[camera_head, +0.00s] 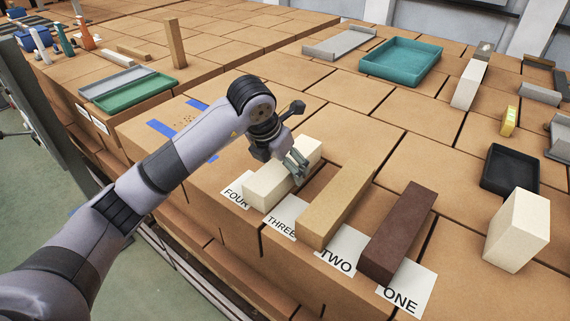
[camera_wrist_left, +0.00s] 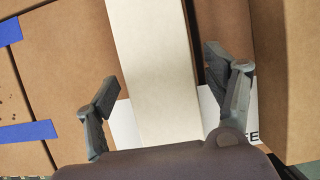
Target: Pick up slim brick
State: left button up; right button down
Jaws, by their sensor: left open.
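A cream slim brick (camera_head: 283,176) lies lengthwise on the brick-topped surface near the FOUR card (camera_head: 236,197). My left gripper (camera_head: 297,165) is over its far half, pointing down. In the left wrist view, the cream brick (camera_wrist_left: 155,65) runs between the two spread fingers of my left gripper (camera_wrist_left: 162,85). Gaps show on both sides, and the gripper is open and empty. A tan brick (camera_head: 335,207) and a dark brown brick (camera_head: 399,232) lie to the right, roughly parallel. Part of the cream brick is hidden behind the fingers. My right gripper is not in view.
Cards THREE (camera_head: 284,222), TWO (camera_head: 338,262) and ONE (camera_head: 403,300) lie along the front edge. A cream block (camera_head: 516,232) and a black tray (camera_head: 510,171) stand at right. A teal tray (camera_head: 401,62) is farther back. Blue tape (camera_head: 162,128) marks the left.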

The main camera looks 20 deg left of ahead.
pick_arm(q)
jog(key=shift+x, duration=1.15)
jog(key=c, duration=1.7)
jog(key=shift+w+r, duration=0.1)
jog(key=shift+r, duration=0.05)
grip_shut()
